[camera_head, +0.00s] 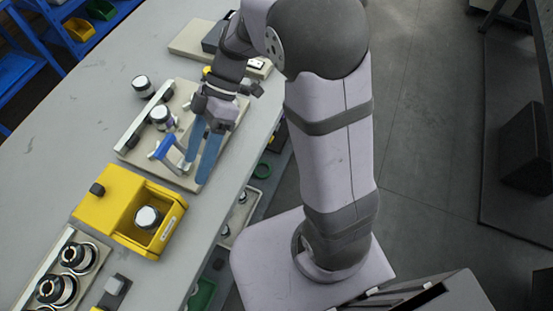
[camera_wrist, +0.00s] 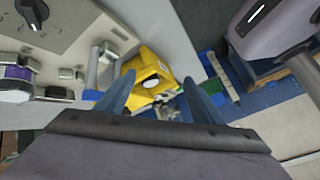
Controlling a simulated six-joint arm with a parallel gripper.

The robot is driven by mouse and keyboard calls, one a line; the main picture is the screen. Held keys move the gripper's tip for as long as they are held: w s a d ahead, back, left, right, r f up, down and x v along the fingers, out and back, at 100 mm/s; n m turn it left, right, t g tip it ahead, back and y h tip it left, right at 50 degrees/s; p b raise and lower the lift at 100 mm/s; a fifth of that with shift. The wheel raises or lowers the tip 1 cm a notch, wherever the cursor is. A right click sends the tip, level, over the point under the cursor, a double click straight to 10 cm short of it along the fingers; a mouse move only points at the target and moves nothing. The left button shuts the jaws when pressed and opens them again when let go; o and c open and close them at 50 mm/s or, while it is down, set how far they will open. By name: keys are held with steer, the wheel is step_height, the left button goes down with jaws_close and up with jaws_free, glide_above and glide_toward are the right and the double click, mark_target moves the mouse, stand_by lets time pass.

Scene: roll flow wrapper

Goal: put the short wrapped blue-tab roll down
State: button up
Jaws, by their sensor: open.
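My gripper (camera_head: 203,152) is open, with its two blue fingers over the near edge of the beige wrapper plate. Nothing shows between the fingers in the wrist view (camera_wrist: 160,102). A short roll with a white top (camera_head: 162,114) stands on the plate to the left of my gripper, apart from it. In the wrist view a roll with a purple band (camera_wrist: 15,82) shows at the left edge. Another white-topped roll (camera_head: 148,217) sits in the yellow bin (camera_head: 118,190). I cannot make out a blue tab on any roll.
A blue-topped bracket (camera_head: 163,146) stands on the wrapper plate (camera_head: 180,179) close beside my fingers. Another roll (camera_head: 141,84) stands beyond the plate. A rack (camera_head: 66,235) with dark-rimmed rolls is at lower left. The grey table (camera_head: 75,125) is clear left of the plate.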

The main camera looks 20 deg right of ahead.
steer(key=s+d+f+m+t+h, duration=0.2)
steer(key=d+f+m+h, duration=0.1)
steer(key=d+m, duration=0.5)
steer(key=s+d+f+m+t+h, duration=0.2)
steer(key=d+f+m+t+h, duration=0.1)
steer(key=d+m, duration=0.6)
steer(key=shift+s+d+f+m+h, duration=0.15)
steer(key=shift+s+f+m+h, duration=0.1)
steer(key=shift+f+m+h, duration=0.3)
steer(key=shift+r, duration=0.15)
step_height(320, 180, up, 6)
steer(key=p, duration=0.5)
steer(key=shift+f+p, duration=0.25)
steer(key=shift+p, duration=0.05)
